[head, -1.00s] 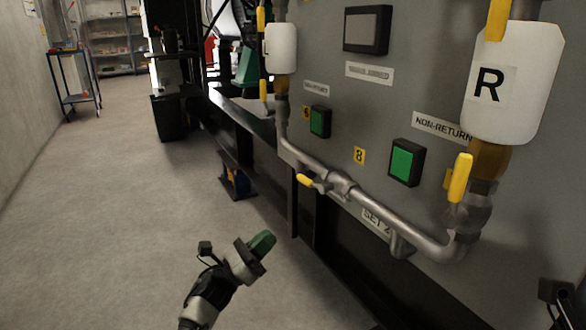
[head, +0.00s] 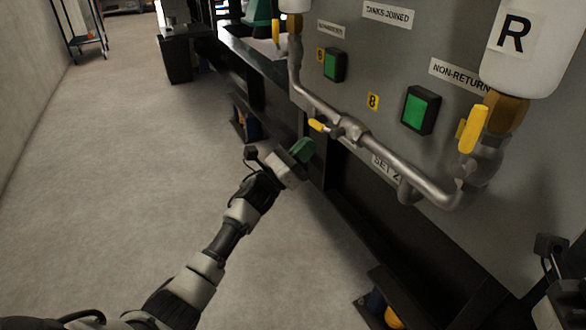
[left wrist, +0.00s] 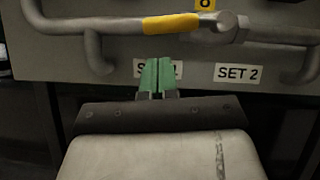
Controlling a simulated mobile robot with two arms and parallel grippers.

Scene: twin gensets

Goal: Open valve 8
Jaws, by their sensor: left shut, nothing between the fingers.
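Valve 8 (head: 352,128) sits in the low horizontal pipe, below the yellow tag marked 8 (head: 372,101). Its yellow lever (head: 318,126) points left from the valve body. In the left wrist view the lever (left wrist: 171,23) lies level, overlapping the pipe line. My left gripper (head: 303,150), with green fingers, is below the lever in the head view and apart from it. In the left wrist view its closed fingers (left wrist: 158,66) point at the panel, under the lever, partly covering a SET label. Nothing is held. Part of my right wrist shows at the right edge; its fingers are hidden.
Another yellow lever (head: 473,129) stands upright on the right pipe under the white R container (head: 527,45). Green buttons (head: 420,110) and (head: 334,65) stick out of the grey panel. A black frame runs below the panel. The floor (head: 150,170) at left is clear.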

